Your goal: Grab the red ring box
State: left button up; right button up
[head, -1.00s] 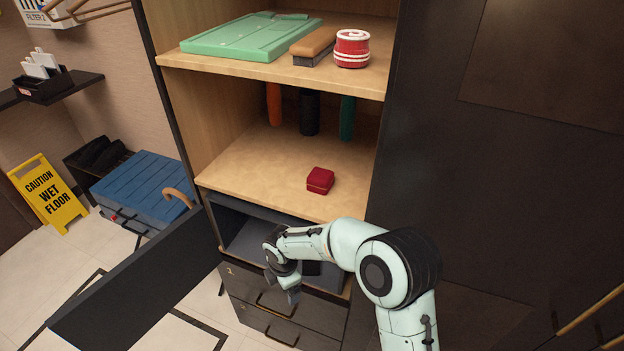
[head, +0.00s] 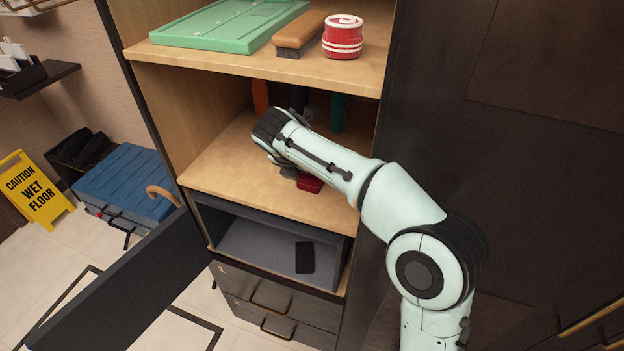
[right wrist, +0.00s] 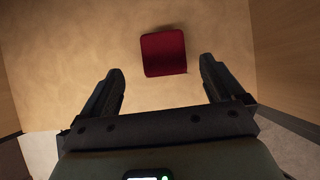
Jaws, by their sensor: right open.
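The red ring box (head: 309,183) sits on the wooden middle shelf, partly hidden behind my right arm in the head view. In the right wrist view the ring box (right wrist: 163,54) lies on the shelf, beyond the fingertips and roughly centred between them, a little to the right. My right gripper (right wrist: 160,78) is open and empty, with its two fingers apart. In the head view my right gripper (head: 288,172) is above the shelf beside the box, mostly covered by my wrist. My left gripper is not in view.
Above, a shelf (head: 365,75) holds a green board (head: 225,38), a brush (head: 298,34) and a red-and-white tin (head: 343,38). Several upright cylinders (head: 337,112) stand behind my arm. Below, an open compartment (head: 255,245) holds a dark flat object (head: 304,257); its door (head: 120,290) hangs open.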

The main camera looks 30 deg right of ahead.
jog(key=shift+w+d+f, duration=0.2)
jog(key=shift+w+f, duration=0.1)
jog(key=shift+f, duration=0.2)
jog(key=x, duration=0.4)
jog(key=shift+s+d+f, duration=0.1)
jog(key=shift+s+d, duration=0.05)
jog(key=shift+d, duration=0.3)
jog(key=shift+f, duration=0.2)
jog(key=c, duration=1.1)
